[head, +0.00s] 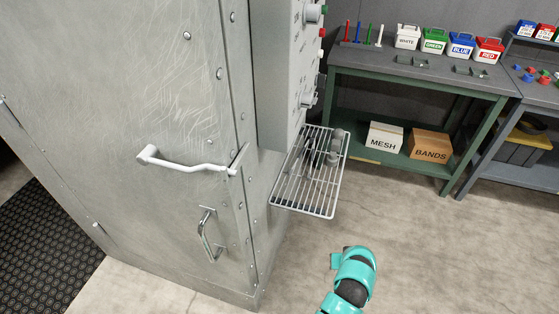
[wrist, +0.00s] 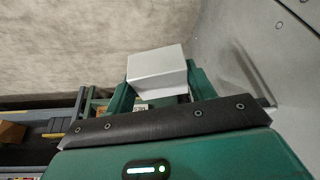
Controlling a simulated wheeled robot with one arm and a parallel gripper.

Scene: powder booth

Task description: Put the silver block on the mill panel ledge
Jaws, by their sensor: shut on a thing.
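The silver block (wrist: 156,64) is a pale, plain box held between the two green fingers of my gripper (wrist: 158,84) in the wrist view. My gripper is shut on it. The ledge is a wire rack (head: 296,187) fixed below the grey mill panel (head: 280,75) in the head view. A small grey fitting (head: 337,143) stands at the rack's far right; most of the rack is bare. My teal arm shows low in the head view, in front of and below the rack. The block and fingers cannot be made out there.
A large metal cabinet with a white handle (head: 190,165) fills the left. The floor before the rack is open.

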